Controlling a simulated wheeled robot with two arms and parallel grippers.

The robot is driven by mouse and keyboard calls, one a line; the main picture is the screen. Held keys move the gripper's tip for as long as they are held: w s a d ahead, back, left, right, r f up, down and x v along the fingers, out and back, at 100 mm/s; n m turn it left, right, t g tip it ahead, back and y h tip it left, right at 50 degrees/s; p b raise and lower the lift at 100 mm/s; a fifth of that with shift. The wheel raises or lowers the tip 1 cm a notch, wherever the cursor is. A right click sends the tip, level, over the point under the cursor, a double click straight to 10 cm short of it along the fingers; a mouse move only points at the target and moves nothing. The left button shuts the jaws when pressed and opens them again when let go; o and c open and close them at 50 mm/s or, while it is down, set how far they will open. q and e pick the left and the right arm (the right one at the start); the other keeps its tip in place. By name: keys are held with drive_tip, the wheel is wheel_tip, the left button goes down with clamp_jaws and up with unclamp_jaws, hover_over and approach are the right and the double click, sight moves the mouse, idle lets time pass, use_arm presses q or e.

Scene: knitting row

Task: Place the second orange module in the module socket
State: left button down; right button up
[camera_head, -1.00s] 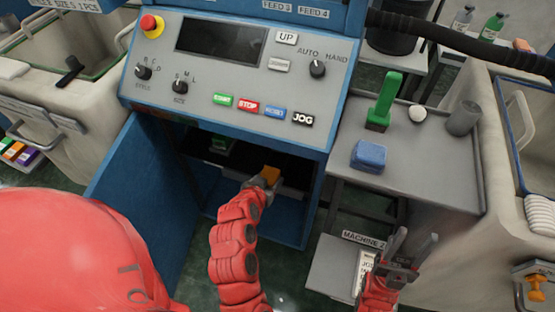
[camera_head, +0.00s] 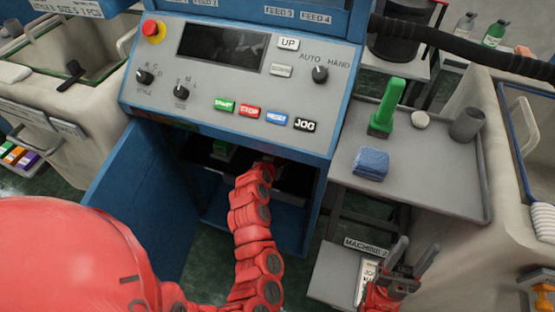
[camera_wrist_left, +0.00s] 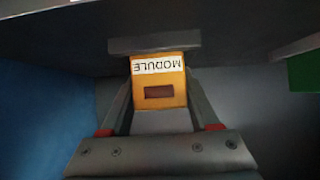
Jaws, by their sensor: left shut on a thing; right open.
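The orange module (camera_wrist_left: 158,88), with a white MODULE label, is between the fingers of my left gripper (camera_wrist_left: 160,105) in the left wrist view. My left gripper is shut on it, inside the open compartment under the control panel. In the head view the left gripper (camera_head: 264,165) is mostly hidden under the panel's lower edge, and the module is hidden. A grey piece (camera_wrist_left: 155,45) lies just beyond the module's far end; I cannot tell whether they touch. My right gripper (camera_head: 403,262) is open and empty, in front of the machine on the right.
The blue door (camera_head: 140,190) stands open at left. A side tray (camera_head: 440,185) holds a green-handled tool (camera_head: 386,108) and blue cloth (camera_head: 371,163).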

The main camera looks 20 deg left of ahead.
use_arm(q)
drive_tip(key=shift+f, duration=0.2)
drive_tip(key=shift+c, duration=0.6)
unclamp_jaws()
drive_tip(key=shift+r, duration=0.25)
drive_tip(key=v, duration=1.2)
drive_tip(key=shift+p, duration=0.4)
